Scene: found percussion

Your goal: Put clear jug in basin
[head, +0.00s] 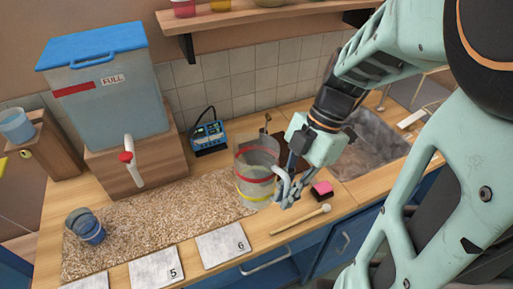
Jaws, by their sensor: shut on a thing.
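The clear jug (252,165) is a see-through vessel with a red band and a yellow band, in the middle of the head view at the right end of the speckled mat. Its pale curved handle is on its right side. My gripper (286,186) is shut on the clear jug at this handle. The jug looks upright; I cannot tell whether its base touches the counter. The basin (379,140) is the grey sunken sink to the right, partly hidden behind my arm.
A large tank (108,98) with a blue lid and red-tipped tap stands at left. A small bluish cup (88,228) is on the speckled mat (165,215). A blue device (208,134), a pink block (322,189) and a wooden mallet (300,219) lie nearby.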

